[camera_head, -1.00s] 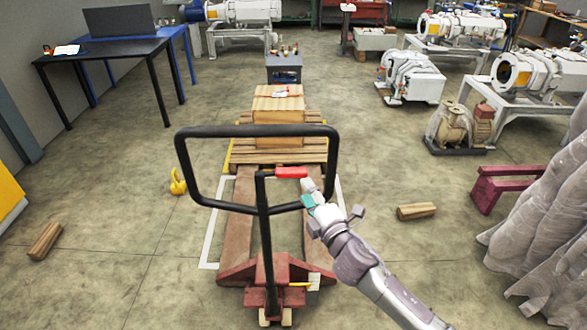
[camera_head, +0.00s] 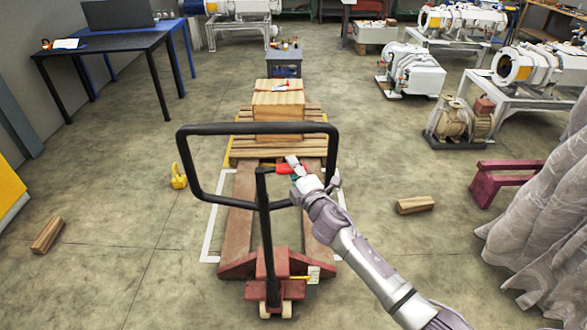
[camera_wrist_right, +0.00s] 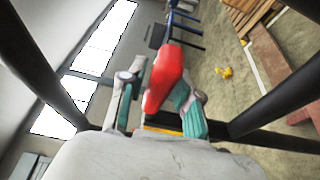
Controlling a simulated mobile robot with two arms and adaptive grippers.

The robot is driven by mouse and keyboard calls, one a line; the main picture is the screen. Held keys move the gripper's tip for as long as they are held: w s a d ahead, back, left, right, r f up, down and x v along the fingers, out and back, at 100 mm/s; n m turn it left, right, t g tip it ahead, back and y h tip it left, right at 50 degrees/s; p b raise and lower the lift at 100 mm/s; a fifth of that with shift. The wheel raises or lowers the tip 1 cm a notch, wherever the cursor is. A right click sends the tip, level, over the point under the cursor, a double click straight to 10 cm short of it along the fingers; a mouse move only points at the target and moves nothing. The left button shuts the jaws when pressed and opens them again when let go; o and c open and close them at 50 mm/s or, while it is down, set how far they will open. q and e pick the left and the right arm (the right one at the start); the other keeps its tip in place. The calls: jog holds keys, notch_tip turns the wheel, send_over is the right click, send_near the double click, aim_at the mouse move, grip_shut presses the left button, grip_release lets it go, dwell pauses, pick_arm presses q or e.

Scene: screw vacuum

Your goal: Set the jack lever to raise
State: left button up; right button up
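The red jack lever (camera_head: 286,169) sticks out to the right from the top of the central post inside the black handle loop (camera_head: 258,129) of the red pallet jack (camera_head: 268,262). My right gripper (camera_head: 297,168) is at the lever's right end and partly covers it. In the right wrist view, the red lever (camera_wrist_right: 166,75) lies between the two teal-padded fingers of my right gripper (camera_wrist_right: 158,106). The fingers stand apart, with a gap showing beside the lever; contact cannot be told. My left gripper is not in view.
The handle's black bars surround my right gripper. A wooden pallet (camera_head: 280,148) with a wooden box (camera_head: 278,105) stands on the forks. A draped sheet (camera_head: 535,230) hangs at right.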

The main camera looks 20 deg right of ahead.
grip_shut()
jog(key=shift+f, duration=0.1)
notch_tip(320, 180, down, 3)
jog(key=m+t+b, duration=0.1)
jog(key=m+b, duration=0.2)
jog(key=b, duration=0.5)
jog(key=shift+m+b, duration=0.3)
jog(key=shift+b, duration=0.25)
jog(key=shift+o, duration=2.1)
grip_release()
